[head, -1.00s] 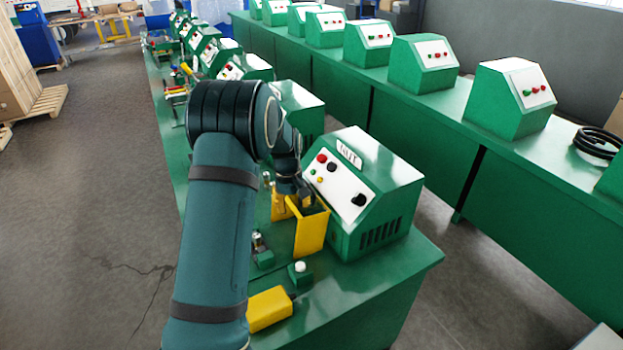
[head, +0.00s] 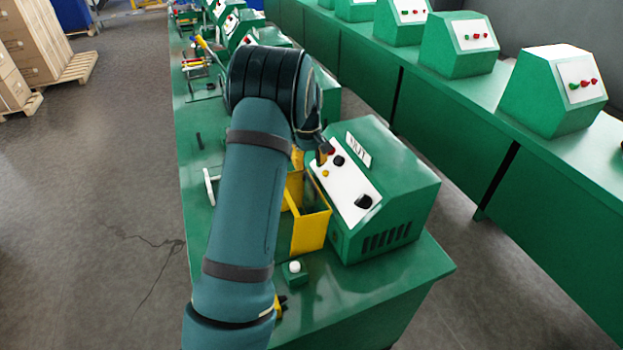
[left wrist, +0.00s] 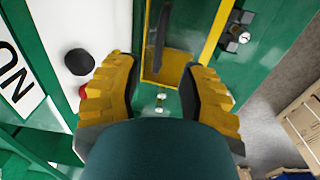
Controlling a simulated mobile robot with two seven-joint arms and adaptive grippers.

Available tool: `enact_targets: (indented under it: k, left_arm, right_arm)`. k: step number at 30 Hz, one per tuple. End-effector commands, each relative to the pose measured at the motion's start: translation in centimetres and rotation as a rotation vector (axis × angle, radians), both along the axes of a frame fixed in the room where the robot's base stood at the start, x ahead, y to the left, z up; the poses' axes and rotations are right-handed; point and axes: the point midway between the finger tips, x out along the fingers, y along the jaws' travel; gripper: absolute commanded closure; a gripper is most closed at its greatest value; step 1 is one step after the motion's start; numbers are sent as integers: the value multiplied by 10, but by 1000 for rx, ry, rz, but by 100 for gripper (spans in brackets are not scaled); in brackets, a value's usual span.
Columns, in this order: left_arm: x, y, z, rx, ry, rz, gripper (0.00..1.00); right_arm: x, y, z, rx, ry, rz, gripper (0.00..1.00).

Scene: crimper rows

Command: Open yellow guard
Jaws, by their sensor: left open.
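The yellow guard (head: 310,233) stands upright in front of the green crimper machine (head: 390,190), open at the top, its left part partly hidden by my left arm. My left gripper (head: 324,152) is beside the upper left of the machine's white panel, above and beyond the guard, apart from it. In the left wrist view my left gripper (left wrist: 165,75) has its yellow ridged fingers spread with nothing between them. The guard's yellow frame (left wrist: 218,30) shows past the fingertips there. My right gripper is not in view.
The white panel (head: 343,187) carries a black knob (head: 364,201) and small buttons. A small green box with a white button (head: 295,268) sits in front of the guard. More green machines (head: 555,90) stand on a bench at the right.

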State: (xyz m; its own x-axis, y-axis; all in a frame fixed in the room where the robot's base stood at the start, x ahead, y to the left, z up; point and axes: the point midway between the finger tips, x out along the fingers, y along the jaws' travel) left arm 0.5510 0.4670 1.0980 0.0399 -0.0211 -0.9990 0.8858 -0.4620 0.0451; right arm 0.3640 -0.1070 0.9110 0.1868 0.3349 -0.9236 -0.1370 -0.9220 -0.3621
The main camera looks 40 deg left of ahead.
Motion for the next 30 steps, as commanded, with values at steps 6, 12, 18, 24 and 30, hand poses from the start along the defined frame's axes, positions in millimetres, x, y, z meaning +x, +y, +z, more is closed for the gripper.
enact_targets:
  k: [6, 12, 18, 24, 30]
  left_arm:
    - [1, -1, -41, 0, 4, 1, 59]
    - [2, -1, -63, 0, 1, 0, 59]
    - [2, -1, -68, 0, 0, 0, 59]
    - [2, -1, -68, 0, 0, 0, 59]
    - [2, -1, -68, 0, 0, 0, 100]
  right_arm:
    - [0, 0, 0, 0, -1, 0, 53]
    - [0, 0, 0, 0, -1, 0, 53]
    - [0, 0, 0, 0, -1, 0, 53]
    - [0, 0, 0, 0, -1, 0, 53]
    - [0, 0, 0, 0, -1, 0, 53]
